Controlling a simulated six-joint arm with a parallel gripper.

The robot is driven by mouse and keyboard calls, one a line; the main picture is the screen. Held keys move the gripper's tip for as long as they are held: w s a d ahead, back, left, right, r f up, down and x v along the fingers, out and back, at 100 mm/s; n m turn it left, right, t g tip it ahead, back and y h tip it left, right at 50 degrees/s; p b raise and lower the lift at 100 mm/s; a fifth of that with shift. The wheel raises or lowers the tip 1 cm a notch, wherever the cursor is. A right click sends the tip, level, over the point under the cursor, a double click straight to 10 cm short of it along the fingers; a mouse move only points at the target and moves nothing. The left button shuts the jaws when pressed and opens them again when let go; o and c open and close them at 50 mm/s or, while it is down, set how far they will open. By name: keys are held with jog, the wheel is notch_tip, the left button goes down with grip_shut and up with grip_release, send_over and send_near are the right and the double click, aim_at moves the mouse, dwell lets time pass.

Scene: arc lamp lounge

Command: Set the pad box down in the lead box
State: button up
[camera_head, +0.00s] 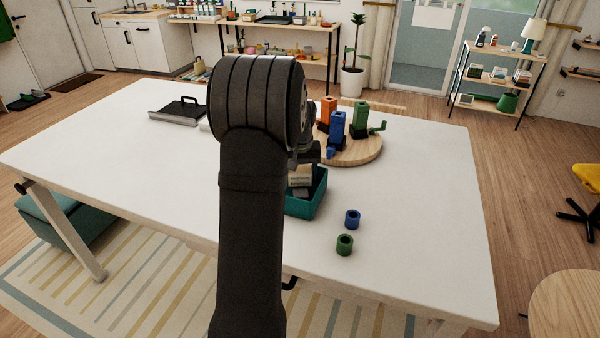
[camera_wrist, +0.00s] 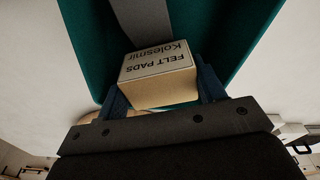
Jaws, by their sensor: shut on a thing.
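The pad box (camera_wrist: 158,68), a small cream carton lettered "FELT PADS Kolesmir", sits between the two blue fingers of my gripper (camera_wrist: 160,90) in the wrist view. My gripper is shut on it. An open teal box (camera_head: 309,199), which I take to be the lead box, stands on the white table. It also fills the far part of the wrist view (camera_wrist: 85,40). The pad box (camera_head: 300,172) shows at or above its opening in the head view; I cannot tell whether it touches the floor. A grey strip (camera_wrist: 143,18) lies beyond it. My arm hides part of the teal box.
A round wooden board (camera_head: 358,153) holds orange (camera_head: 328,110), blue (camera_head: 338,127) and green (camera_head: 360,115) blocks behind the teal box. A blue ring (camera_head: 352,219) and a green ring (camera_head: 344,245) lie to its right. A dark tray-like item (camera_head: 178,112) is at left. The table's right side is clear.

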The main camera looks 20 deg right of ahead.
aim_at(300, 172)
jog(key=shift+f, duration=0.15)
jog(key=o, duration=1)
notch_tip(300, 172, up, 12)
jog(key=s, duration=0.1)
jog(key=shift+s+a, duration=0.15)
jog(key=shift+a, duration=0.1)
